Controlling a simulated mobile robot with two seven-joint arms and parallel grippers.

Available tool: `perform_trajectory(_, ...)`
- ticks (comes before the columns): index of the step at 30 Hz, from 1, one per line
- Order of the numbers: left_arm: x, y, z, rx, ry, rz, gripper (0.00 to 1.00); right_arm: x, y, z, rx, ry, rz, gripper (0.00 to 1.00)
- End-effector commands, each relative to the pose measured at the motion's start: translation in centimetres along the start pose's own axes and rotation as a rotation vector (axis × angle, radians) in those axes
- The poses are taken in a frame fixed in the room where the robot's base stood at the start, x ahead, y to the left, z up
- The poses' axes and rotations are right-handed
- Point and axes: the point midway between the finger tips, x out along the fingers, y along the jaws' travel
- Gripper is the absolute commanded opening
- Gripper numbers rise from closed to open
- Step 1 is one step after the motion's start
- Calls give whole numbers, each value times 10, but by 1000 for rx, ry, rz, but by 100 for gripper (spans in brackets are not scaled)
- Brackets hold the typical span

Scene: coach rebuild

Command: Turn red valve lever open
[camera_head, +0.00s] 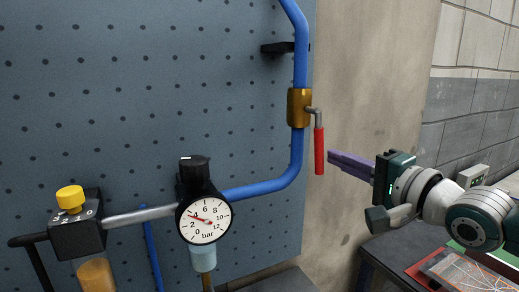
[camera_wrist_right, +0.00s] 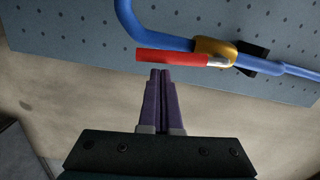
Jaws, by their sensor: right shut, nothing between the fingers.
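The red valve lever (camera_head: 319,151) hangs straight down from a grey stem on the brass valve body (camera_head: 299,107), parallel to the blue pipe. My right gripper (camera_head: 331,158) is just to the right of the lever in the head view, with its purple fingers together and nothing between them. In the right wrist view the shut fingertips (camera_wrist_right: 160,73) point at the red lever (camera_wrist_right: 172,57), with a small gap visible in the picture. Whether they touch the lever is hard to tell. The brass valve body (camera_wrist_right: 215,48) also shows there. My left gripper is out of view.
The blue pipe (camera_head: 298,154) runs down the pegboard (camera_head: 120,90) and bends left to a pressure gauge (camera_head: 205,220). A yellow knob (camera_head: 70,197) sits farther left. A black bracket (camera_head: 276,48) holds the pipe above. A dark table (camera_head: 385,248) stands below my right arm.

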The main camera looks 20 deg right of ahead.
Motion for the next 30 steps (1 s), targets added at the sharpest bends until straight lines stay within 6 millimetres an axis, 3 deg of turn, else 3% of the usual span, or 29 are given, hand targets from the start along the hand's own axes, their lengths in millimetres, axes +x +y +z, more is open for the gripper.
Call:
perform_trajectory(8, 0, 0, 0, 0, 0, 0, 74, 0, 1, 0, -1, 0, 0, 0)
perform_trajectory(16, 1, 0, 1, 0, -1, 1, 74, 2, 3, 22, 141, -1, -6, 0)
perform_trajectory(30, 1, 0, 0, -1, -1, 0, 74, 4, 1, 25, 150, -6, -9, 0)
